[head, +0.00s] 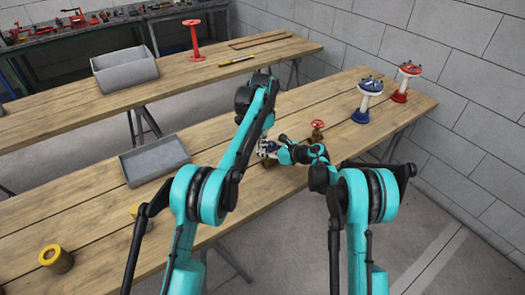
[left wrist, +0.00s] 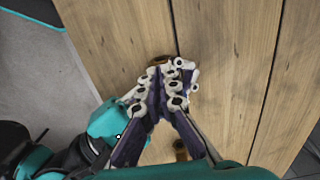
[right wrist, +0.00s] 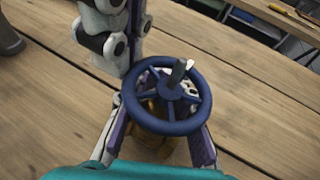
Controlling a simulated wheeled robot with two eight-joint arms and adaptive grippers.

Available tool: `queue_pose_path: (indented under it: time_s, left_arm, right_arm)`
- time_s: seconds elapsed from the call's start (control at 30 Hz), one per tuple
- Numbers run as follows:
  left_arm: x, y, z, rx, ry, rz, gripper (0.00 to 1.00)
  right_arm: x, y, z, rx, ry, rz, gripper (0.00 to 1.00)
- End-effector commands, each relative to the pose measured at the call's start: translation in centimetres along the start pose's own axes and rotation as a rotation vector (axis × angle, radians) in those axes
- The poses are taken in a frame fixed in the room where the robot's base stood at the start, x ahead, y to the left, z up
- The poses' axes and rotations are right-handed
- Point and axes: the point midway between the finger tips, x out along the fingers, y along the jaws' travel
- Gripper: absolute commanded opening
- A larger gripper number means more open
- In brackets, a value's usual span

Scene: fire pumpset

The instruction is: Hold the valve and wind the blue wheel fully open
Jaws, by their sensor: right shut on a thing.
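The blue wheel (right wrist: 166,96), with a short dark upright handle (right wrist: 179,72), sits on top of the brass valve (right wrist: 152,146) in the right wrist view. My right gripper (head: 272,154) is shut on the valve's body, its fingers on either side below the wheel. The wheel hides most of the body. My left gripper (left wrist: 162,88) comes down from above, beside the wheel's far-left rim in the right wrist view. Its fingertips look closed together, with no object visible between them. In the left wrist view these fingers hide the wheel, and brass valve ends (left wrist: 181,150) show past them.
A red-wheeled valve (head: 317,127) stands just right of my grippers. A blue-and-white stand (head: 367,98) and a red-and-white stand (head: 405,82) are at the right end.

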Motion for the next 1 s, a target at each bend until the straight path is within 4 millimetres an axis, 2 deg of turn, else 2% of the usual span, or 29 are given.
queue_pose_path:
  time_s: [0.2,0.53,1.0]
  left_arm:
    - [0.0,0.3,-0.2,0.003,0.004,0.001,0.0]
    - [-0.4,0.3,0.7,0.002,0.003,0.001,0.0]
    - [-5.6,0.2,0.7,0.001,0.001,0.001,0.0]
  right_arm:
    - [0.1,0.2,0.1,0.0,0.0,0.005,0.0]
    - [0.1,0.2,0.1,0.0,-0.001,0.003,0.0]
    - [0.0,0.1,0.0,0.0,0.0,0.001,0.0]
